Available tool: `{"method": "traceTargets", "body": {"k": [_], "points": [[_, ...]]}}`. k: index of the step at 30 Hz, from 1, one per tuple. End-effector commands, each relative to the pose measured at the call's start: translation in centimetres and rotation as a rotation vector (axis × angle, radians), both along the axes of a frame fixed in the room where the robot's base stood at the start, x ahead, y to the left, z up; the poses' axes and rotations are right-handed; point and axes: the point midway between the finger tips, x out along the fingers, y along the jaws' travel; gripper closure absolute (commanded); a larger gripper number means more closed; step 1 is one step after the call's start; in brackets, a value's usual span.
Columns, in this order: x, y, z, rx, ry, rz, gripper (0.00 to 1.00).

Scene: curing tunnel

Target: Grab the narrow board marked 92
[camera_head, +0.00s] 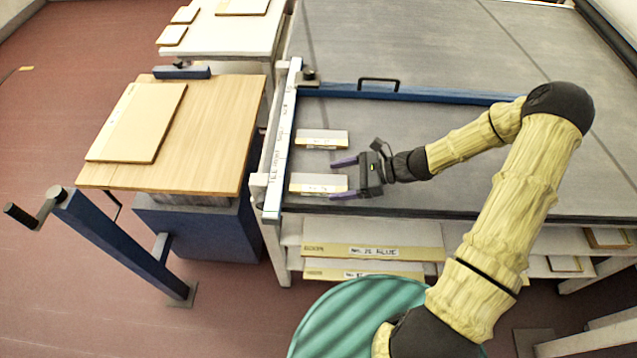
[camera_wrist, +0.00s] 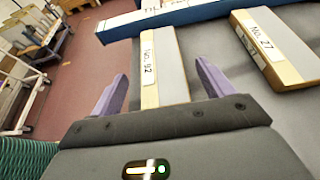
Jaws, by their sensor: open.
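The narrow board marked No. 92 (camera_wrist: 165,70) is pale with yellowish edges and a white label. It lies on the grey table near the left edge, the nearer of two small boards in the head view (camera_head: 319,184). My gripper (camera_head: 332,179), with purple fingers, is open and empty. In the wrist view the fingers (camera_wrist: 161,70) are spread to either side of the board, with its near end between them. I cannot tell how far the fingertips are above the table. The board's near end is partly hidden by my gripper.
A similar board marked No. 27 (camera_wrist: 272,48) lies beside it, farther back in the head view (camera_head: 321,138). A white labelled rail (camera_head: 283,130) runs along the table's left edge. A blue bar with a black handle (camera_head: 420,94) crosses behind. Larger boards (camera_head: 372,252) lie on the shelf below.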

Motion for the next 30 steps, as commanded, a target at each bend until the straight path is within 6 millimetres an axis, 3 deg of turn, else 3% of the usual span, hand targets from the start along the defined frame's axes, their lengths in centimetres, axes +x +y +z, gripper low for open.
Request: {"method": "traceTargets", "body": {"k": [9,26,30], "points": [[0.2,4.0,-1.3,0.002,0.002,-0.001,0.20],[0.2,4.1,-1.5,0.001,0.001,-0.001,0.20],[0.2,4.1,-1.5,0.001,0.001,-0.001,0.46]]}}
